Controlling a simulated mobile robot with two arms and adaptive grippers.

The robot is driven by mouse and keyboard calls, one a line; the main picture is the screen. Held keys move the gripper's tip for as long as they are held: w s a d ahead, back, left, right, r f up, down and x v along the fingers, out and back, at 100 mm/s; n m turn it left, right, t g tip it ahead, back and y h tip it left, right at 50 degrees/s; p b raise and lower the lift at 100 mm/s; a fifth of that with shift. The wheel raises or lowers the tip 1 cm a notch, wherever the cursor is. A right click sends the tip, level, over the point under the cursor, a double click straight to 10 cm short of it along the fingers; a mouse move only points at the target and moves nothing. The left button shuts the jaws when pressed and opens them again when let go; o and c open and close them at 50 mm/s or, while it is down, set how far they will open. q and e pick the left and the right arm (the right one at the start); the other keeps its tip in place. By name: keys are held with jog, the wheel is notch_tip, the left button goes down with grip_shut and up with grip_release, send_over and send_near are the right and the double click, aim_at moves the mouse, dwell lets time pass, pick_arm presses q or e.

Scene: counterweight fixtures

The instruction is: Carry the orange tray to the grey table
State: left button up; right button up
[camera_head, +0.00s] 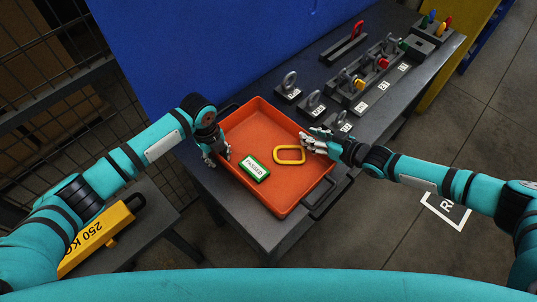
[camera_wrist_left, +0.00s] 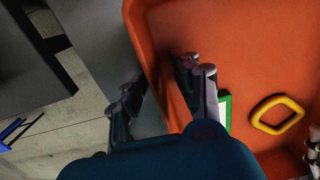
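The orange tray (camera_head: 262,118) lies flat on a dark table (camera_head: 225,203). It holds a green block labelled PASSED (camera_head: 254,168) and a yellow ring (camera_head: 289,154). My left gripper (camera_head: 216,155) is at the tray's left wall. In the left wrist view its fingers (camera_wrist_left: 160,90) are spread, one outside the orange wall (camera_wrist_left: 140,45) and one inside. My right gripper (camera_head: 312,143) is at the tray's right wall, with fingers over the rim; its opening and contact are unclear. Which table is the grey one is unclear.
Weights with ring handles (camera_head: 290,87) and a rack of coloured parts (camera_head: 368,75) stand behind the tray. A blue panel (camera_head: 210,45) rises at the back. A lower table (camera_head: 150,235) at left bears a yellow 250 KG block (camera_head: 95,238). Open floor lies at right.

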pick_arm(q)
jog(key=shift+c, duration=0.3)
pick_arm(e)
jog(key=shift+c, duration=0.3)
pick_arm(q)
grip_shut()
pick_arm(e)
grip_shut()
pick_arm(q)
jog(key=shift+r, duration=0.2)
pick_arm(e)
jog(key=shift+r, duration=0.2)
